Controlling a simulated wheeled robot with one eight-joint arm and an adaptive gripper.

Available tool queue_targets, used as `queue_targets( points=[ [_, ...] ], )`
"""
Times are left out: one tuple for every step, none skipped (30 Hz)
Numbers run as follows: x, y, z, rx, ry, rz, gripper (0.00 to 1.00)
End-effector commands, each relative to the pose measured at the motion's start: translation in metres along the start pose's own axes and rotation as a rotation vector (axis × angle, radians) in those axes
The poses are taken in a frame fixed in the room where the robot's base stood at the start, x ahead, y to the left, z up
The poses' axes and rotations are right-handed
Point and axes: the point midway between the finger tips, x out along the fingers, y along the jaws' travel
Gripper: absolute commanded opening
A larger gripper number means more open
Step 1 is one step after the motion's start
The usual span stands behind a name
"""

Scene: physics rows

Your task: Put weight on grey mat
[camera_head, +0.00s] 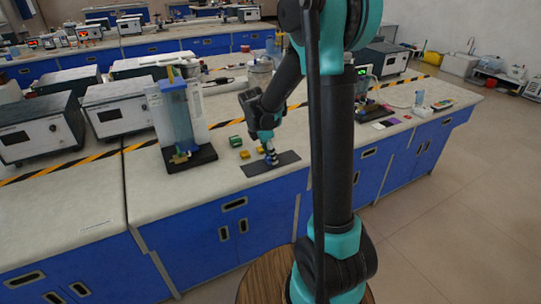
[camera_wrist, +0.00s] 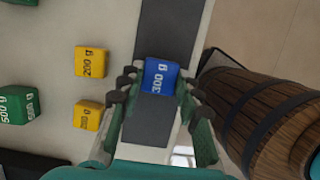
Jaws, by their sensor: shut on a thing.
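A blue weight (camera_wrist: 159,77) marked 300 g sits between the two fingers of my gripper (camera_wrist: 158,88), which is shut on it. The dark grey mat (camera_wrist: 168,22) shows beneath and behind the weight in the wrist view. In the head view, my gripper (camera_head: 270,155) is low over the grey mat (camera_head: 285,163) near the bench's front edge. The weight is mostly hidden there by the gripper. I cannot tell whether the weight touches the mat.
Yellow weights (camera_wrist: 89,61) and green weights (camera_wrist: 14,106) stand left of the mat. A stand with a blue cylinder (camera_head: 175,110) is farther left on the bench. A wooden barrel (camera_wrist: 255,115) is beyond the bench edge. Black-and-yellow tape (camera_head: 70,165) crosses the bench.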

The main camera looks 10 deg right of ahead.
Motion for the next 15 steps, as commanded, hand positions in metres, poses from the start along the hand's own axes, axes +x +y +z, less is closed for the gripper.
queue_targets(
  points=[
    [0.0014,0.0002,-0.0003,0.0,0.0,0.0,0.0],
    [0.0022,0.0003,-0.0005,0.0,0.0,0.0,0.0],
    [0.0021,0.0003,-0.0006,0.0,0.0,0.0,0.37],
    [0.002,0.0002,-0.0005,0.0,0.0,0.0,0.41],
    [0.002,0.0002,-0.0005,0.0,0.0,0.0,0.45],
    [0.002,0.0002,-0.0005,0.0,0.0,0.0,0.5],
    [0.002,0.0002,-0.0005,0.0,0.0,0.0,0.54],
    [0.0019,0.0002,-0.0005,0.0,0.0,0.0,0.55],
    [0.0019,0.0002,-0.0005,0.0,0.0,0.0,0.55],
    [0.0019,0.0001,-0.0005,0.0,0.0,0.0,0.55],
    [0.0019,0.0001,-0.0005,0.0,0.0,0.0,0.55],
    [0.0019,0.0001,-0.0005,0.0,0.0,0.0,0.55],
    [0.0019,0.0001,-0.0005,0.0,0.0,0.0,0.55],
    [0.0018,0.0001,-0.0005,0.0,0.0,0.0,0.55],
    [0.0017,0.0001,-0.0005,0.0,0.0,0.0,0.55]
  ],
)
